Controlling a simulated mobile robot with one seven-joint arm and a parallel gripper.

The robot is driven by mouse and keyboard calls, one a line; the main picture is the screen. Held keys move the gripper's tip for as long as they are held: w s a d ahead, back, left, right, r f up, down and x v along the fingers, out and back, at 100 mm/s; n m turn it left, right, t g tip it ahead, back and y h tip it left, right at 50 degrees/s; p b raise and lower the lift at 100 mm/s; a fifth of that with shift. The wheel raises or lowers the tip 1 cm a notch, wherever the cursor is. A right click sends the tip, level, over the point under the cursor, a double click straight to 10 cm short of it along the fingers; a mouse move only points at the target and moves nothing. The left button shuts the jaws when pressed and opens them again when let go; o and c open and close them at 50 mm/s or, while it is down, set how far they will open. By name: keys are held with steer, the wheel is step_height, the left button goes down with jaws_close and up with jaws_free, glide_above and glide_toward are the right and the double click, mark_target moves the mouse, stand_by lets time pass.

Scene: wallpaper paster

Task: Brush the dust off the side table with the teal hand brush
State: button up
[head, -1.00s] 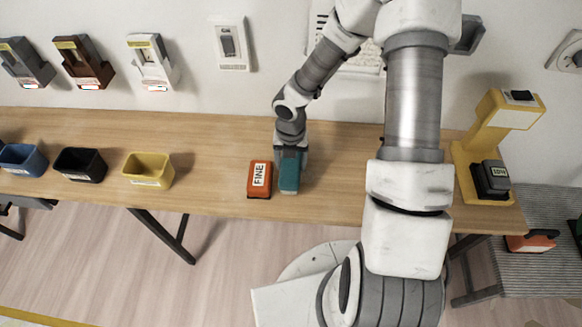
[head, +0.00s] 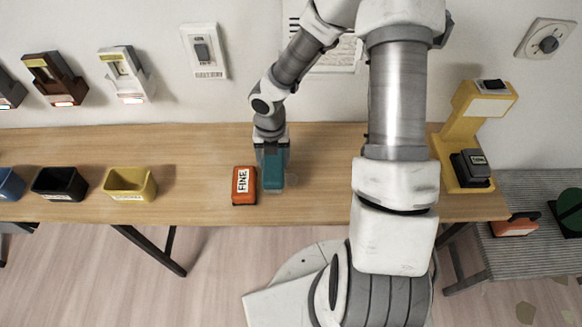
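The teal hand brush (head: 273,173), a teal block in this view, is at the middle of the long wooden table, just right of an orange block marked FINE (head: 244,186). My gripper (head: 272,152) points down over its far end, with fingers at its sides, and looks shut on it. Whether the brush touches the wood is hard to tell; its bristles are hidden. A grey striped side table (head: 530,262) stands at the lower right. An orange-handled tool (head: 514,225) and a dark green round thing (head: 568,211) are on it. I cannot make out dust there.
Blue (head: 10,185), black (head: 60,184) and yellow (head: 130,184) bins stand left on the wooden table (head: 205,150). A yellow stand with a dark grey block (head: 472,165) is at its right end. My arm covers part of the table.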

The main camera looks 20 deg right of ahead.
steer(key=c, duration=0.9)
steer(key=shift+o, duration=0.2)
steer(key=shift+w+d+f+b, duration=0.1)
steer(key=shift+w+f+b, duration=0.25)
steer(key=shift+f, duration=0.4)
steer(key=shift+w+d+f+b, duration=0.1)
steer(key=shift+w+f+b, duration=0.2)
steer(key=shift+f+b, duration=0.35)
steer(key=shift+w+d+f+b, duration=0.1)
steer(key=shift+w+f+b, duration=0.2)
steer(key=shift+f, duration=0.6)
steer(key=shift+r, duration=0.1)
